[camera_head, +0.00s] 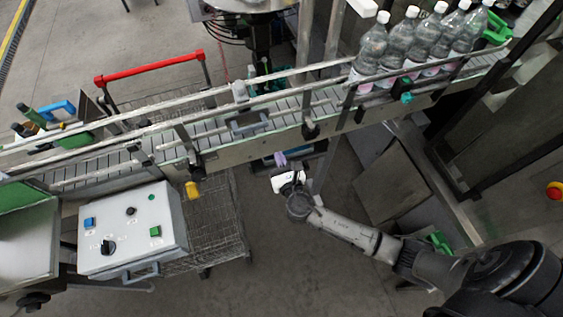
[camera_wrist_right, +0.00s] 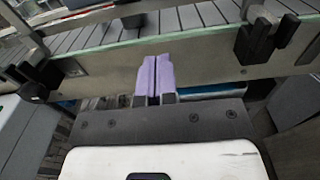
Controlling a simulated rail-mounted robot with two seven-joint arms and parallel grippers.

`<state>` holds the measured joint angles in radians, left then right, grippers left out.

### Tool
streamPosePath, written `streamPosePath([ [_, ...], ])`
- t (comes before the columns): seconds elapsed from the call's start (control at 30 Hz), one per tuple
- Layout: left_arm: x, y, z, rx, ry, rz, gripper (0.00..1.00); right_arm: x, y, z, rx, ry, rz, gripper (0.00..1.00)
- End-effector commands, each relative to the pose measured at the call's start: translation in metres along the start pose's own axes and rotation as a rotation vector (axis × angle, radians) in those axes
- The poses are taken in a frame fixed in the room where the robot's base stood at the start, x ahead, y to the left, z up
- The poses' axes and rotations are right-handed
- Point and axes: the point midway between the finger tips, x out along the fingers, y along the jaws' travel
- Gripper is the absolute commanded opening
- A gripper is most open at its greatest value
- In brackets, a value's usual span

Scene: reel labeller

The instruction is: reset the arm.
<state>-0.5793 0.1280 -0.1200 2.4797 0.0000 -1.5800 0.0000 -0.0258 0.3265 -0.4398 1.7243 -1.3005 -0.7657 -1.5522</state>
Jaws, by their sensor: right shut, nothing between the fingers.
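My right arm comes in from the lower right of the head view. Its right gripper (camera_head: 281,160) is beside the near side of the conveyor, below its side rail. In the right wrist view the two purple fingers of the right gripper (camera_wrist_right: 156,78) are together with nothing between them. They point at the conveyor's metal side plate (camera_wrist_right: 209,68); I cannot tell whether they touch it. My left gripper is not in view.
The conveyor (camera_head: 218,127) crosses the head view, with several clear bottles (camera_head: 400,50) at its right end. A control box (camera_head: 130,230) with buttons and a wire cart (camera_head: 215,215) stand left of my right arm. A red-handled cart (camera_head: 150,68) is behind the conveyor. Open floor lies below.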

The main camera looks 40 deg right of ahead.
Motion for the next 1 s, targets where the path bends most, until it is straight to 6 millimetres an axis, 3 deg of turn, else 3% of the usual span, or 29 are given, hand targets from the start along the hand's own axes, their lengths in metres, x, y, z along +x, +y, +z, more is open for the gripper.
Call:
streamPosePath([
  [0.17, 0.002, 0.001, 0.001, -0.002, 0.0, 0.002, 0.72, -0.011, 0.0, 0.0, 0.001, 0.0, 0.001, 0.0],
  [0.47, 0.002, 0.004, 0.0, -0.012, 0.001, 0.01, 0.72, -0.013, 0.0, 0.0, 0.004, 0.0, 0.0, 0.0],
  [0.63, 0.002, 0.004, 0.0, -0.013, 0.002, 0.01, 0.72, -0.013, -0.002, 0.0, 0.137, -0.001, -0.011, 0.0],
  [0.77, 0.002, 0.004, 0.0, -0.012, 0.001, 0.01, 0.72, -0.014, -0.016, -0.004, 0.425, 0.004, -0.101, 0.0],
  [1.0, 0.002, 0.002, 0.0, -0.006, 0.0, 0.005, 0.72, -0.031, -0.042, -0.009, 1.345, 0.069, -0.47, 0.0],
])
